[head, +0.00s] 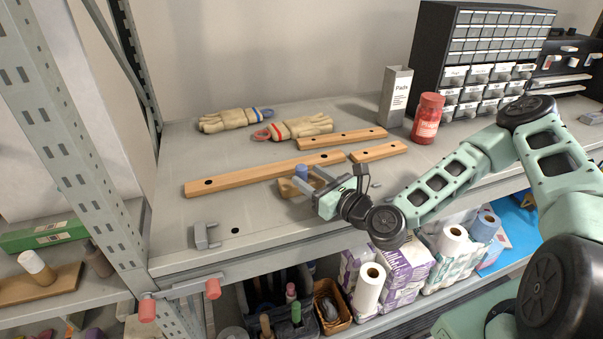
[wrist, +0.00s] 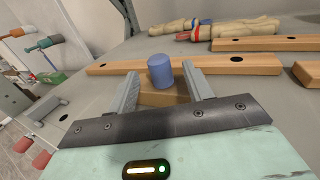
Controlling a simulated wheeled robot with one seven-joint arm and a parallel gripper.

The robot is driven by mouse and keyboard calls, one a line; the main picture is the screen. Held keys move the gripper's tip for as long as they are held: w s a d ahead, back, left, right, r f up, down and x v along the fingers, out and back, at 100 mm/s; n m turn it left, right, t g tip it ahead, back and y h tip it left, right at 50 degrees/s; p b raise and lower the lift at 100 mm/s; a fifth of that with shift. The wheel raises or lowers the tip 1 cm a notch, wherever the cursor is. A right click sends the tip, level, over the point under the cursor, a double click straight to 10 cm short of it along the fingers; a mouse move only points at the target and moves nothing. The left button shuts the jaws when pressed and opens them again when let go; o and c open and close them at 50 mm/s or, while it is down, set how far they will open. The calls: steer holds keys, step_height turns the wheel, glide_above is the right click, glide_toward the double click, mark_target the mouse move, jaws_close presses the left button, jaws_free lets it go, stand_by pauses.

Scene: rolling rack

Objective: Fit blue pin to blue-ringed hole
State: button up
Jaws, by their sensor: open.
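The blue pin (head: 301,171) stands upright at a small wooden block (head: 287,188) on the shelf top. In the wrist view the blue pin (wrist: 160,72) is between my two open fingers, with the wooden block (wrist: 160,99) below it. My gripper (wrist: 160,74) is open around the pin, with a gap visible on each side. In the head view my gripper (head: 314,182) partly covers the block. Dark holes show in a long wooden bar (head: 265,172), behind the pin, and in two shorter bars (head: 342,139) (head: 378,152). I cannot make out a blue ring around any hole.
Work gloves (head: 300,127) lie behind the bars. A grey bracket (head: 205,236) is at front left. A rack post (head: 75,140) rises at left.

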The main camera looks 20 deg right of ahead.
mark_target(297, 168)
steer(key=p+x, duration=0.3)
steer(key=x, duration=0.2)
steer(key=shift+w+r, duration=0.15)
steer(key=shift+w+a, duration=0.1)
steer(key=shift+w, duration=0.05)
steer(key=c, duration=1.1)
